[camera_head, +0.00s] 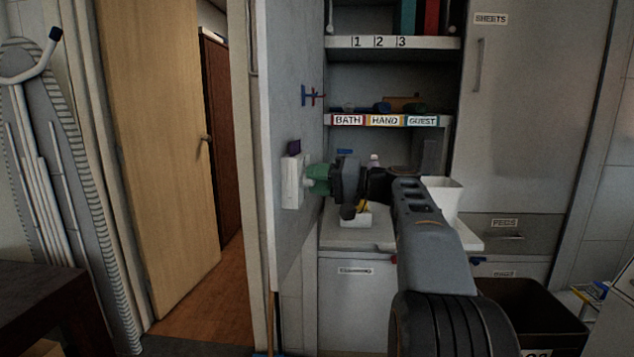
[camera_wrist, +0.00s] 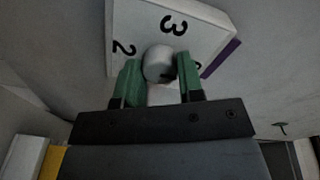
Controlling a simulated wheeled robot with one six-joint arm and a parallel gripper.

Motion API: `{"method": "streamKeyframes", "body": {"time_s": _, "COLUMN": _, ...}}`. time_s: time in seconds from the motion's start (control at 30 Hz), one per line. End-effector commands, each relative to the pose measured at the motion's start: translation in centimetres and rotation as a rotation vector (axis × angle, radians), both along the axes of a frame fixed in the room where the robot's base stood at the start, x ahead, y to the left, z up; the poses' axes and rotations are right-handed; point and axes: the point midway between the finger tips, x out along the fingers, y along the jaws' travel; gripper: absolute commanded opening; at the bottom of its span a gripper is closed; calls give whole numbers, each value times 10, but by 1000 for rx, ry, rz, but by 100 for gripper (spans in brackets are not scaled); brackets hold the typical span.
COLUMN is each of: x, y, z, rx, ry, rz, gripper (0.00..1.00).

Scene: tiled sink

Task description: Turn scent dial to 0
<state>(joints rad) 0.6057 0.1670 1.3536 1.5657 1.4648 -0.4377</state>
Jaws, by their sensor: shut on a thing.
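The scent dial is a round pale grey knob (camera_wrist: 158,62) on a white plate (camera_wrist: 205,22) marked with black numerals. A 3 and a 2 are readable in the wrist view; another mark at the right is partly hidden by a finger. The white box (camera_head: 291,184) with the dial is mounted on the grey wall panel in the head view. My gripper (camera_head: 313,181) reaches it from the right. Its green fingers (camera_wrist: 160,82) are on either side of the knob, shut on it. I cannot tell which numeral the dial points to.
Shelves labelled BATH, HAND and GUEST (camera_head: 386,120) stand behind my arm. A white container (camera_head: 441,196) stands on the counter close behind my arm.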

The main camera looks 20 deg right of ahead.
Motion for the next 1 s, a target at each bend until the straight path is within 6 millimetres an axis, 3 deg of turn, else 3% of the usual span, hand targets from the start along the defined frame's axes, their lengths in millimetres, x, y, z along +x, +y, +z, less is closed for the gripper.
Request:
{"method": "streamKeyframes", "body": {"time_s": 0.2, "x": 0, "y": -1, "z": 2, "rx": 0, "ry": -4, "rz": -4, "gripper": 12}}
{"method": "streamKeyframes", "body": {"time_s": 0.23, "x": 0, "y": -1, "z": 2, "rx": 0, "ry": -4, "rz": -4, "gripper": 36}}
{"method": "streamKeyframes", "body": {"time_s": 0.5, "x": 0, "y": 0, "z": 1, "rx": 1, "ry": -2, "rz": -1, "gripper": 61}}
{"method": "streamKeyframes", "body": {"time_s": 0.77, "x": -1, "y": -2, "z": 1, "rx": 1, "ry": -1, "rz": -2, "gripper": 61}}
{"method": "streamKeyframes", "body": {"time_s": 1.0, "x": -21, "y": -26, "z": 2, "rx": 1, "ry": -1, "rz": -6, "gripper": 61}}
